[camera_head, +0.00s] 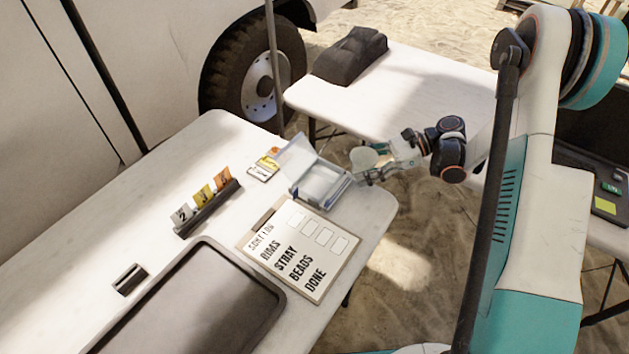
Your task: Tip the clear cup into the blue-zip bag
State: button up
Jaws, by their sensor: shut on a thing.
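My gripper (374,169) reaches in from the right, just past the right edge of the near white table. It is shut on the clear cup (362,159), a pale see-through round shape between the fingers. The cup's contents and exact tilt are too small to tell. The clear bag with blue edging (322,184) sits near the table's right edge, with a clear flap or panel standing up at its back left. The cup is to the right of the bag and a little apart from it in the picture.
A checklist board (297,249) lies in front of the bag. Numbered tags in a dark holder (208,209), a dark tray (200,300), a small dark block (129,279) and small cards (263,168) are on the near table (120,232). A second table (410,80) with a dark bag stands behind.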

aim_at(351, 158)
jog(key=shift+s+a+r+t+h, duration=0.1)
jog(key=shift+a+r+h, duration=0.4)
jog(key=shift+h, duration=0.4)
jog(key=shift+a+r+t+h, duration=0.1)
jog(key=shift+a+r+h, duration=0.2)
jog(key=shift+a+h, duration=0.45)
jog(key=shift+s+a+r+t+h, duration=0.1)
jog(key=shift+a+r+h, duration=0.3)
jog(key=shift+h, duration=0.65)
jog(key=shift+a+f+h+p, duration=0.2)
jog(key=shift+a+h+p, duration=0.3)
jog(key=shift+a+h, duration=0.3)
jog(key=shift+r+h+p, duration=0.2)
jog(key=shift+h+p, duration=0.4)
jog(key=shift+h, duration=0.1)
jog(key=shift+r+h+p, duration=0.15)
jog(key=shift+h+p, duration=0.15)
jog(key=shift+p, duration=0.15)
jog(key=shift+a+f+t+h+p, duration=0.15)
jog(key=shift+f+h+p, duration=0.2)
jog(key=shift+h, duration=0.55)
jog(key=shift+a+f+t+h+p, duration=0.1)
jog(key=shift+f+t+h+p, duration=0.15)
jog(key=shift+h, duration=0.65)
jog(key=shift+a+r+h, duration=0.1)
jog(key=shift+r+h, duration=0.25)
jog(key=shift+h, duration=0.45)
jog(key=shift+s+a+f+h+b, duration=0.1)
jog(key=shift+a+f+h+b, duration=0.3)
jog(key=shift+a+h+b, duration=0.35)
